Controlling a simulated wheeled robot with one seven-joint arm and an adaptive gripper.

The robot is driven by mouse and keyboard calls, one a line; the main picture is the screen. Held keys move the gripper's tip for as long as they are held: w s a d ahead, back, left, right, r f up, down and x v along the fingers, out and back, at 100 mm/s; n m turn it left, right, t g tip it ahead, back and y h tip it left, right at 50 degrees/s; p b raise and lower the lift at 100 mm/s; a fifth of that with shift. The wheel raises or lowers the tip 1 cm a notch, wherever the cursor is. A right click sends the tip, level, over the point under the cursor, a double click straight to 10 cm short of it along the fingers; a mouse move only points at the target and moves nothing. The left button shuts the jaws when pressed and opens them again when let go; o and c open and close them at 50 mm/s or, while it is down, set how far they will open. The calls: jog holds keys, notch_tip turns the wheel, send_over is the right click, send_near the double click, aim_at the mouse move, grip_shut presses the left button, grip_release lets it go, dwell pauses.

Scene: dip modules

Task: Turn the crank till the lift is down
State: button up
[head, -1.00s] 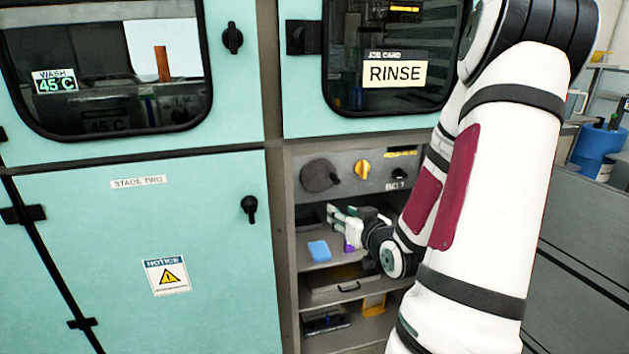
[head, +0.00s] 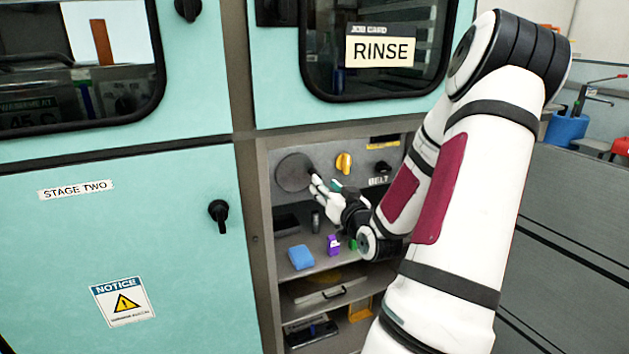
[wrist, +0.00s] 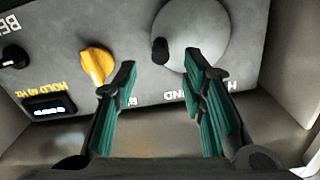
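The crank is a round grey disc (head: 294,172) with a small dark handle knob, on the grey panel in the head view. The disc (wrist: 203,35) and its dark knob (wrist: 160,50) also show in the wrist view. My gripper (head: 319,186) is at the lower right of the disc, close to the knob. In the wrist view my gripper (wrist: 161,72) is open, its green-padded fingers wide apart, with the knob seen between and just beyond the tips. I cannot tell whether a finger touches it. I cannot make out the lift.
A yellow knob (head: 344,163) sits right of the crank, with a black knob (head: 383,167) beyond it. Below, a shelf holds a blue block (head: 301,257) and a purple item (head: 333,245). A RINSE card (head: 380,51) hangs on the window above.

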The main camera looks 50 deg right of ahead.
aim_at(316, 172)
jog(key=b+x, duration=0.1)
jog(key=x, duration=0.6)
jog(key=shift+w+d, duration=0.1)
jog(key=shift+w, duration=0.1)
